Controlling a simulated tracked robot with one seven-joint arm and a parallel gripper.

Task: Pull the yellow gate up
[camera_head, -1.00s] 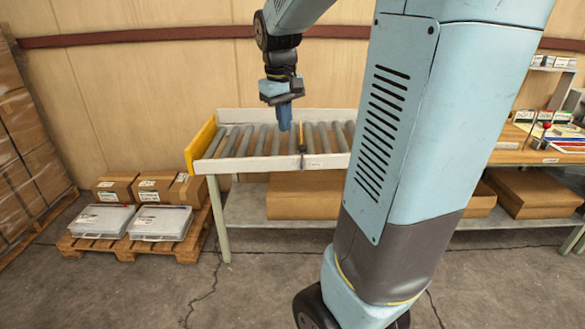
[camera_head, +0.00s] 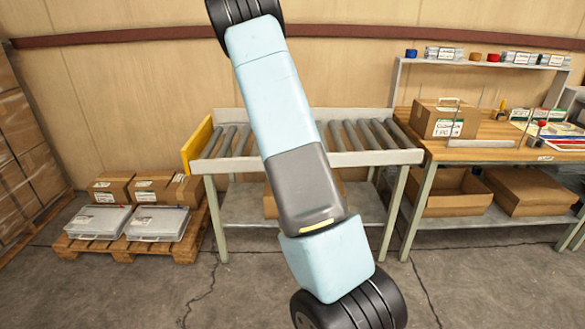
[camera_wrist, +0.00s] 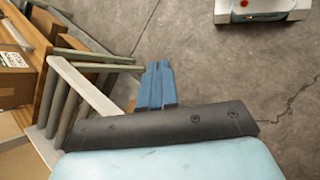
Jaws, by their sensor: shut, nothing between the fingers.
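The yellow gate (camera_head: 197,146) is an upright panel at the left end of the roller conveyor (camera_head: 378,158) in the head view. I cannot make it out in the wrist view. My gripper (camera_wrist: 158,66) shows in the wrist view with its blue fingers together and nothing between them. The floor lies behind the fingers, and the conveyor's rollers and frame are to their left. The head view does not show my gripper; my arm crosses the middle of that picture and hides part of the conveyor. The gripper is not touching the gate in any view.
A pallet (camera_head: 120,246) with cartons and grey cases stands left of the conveyor. A workbench (camera_head: 497,152) with a carton (camera_head: 440,122) on it and a shelf above stands to the right. Large cartons lie under the bench. The floor in front is clear.

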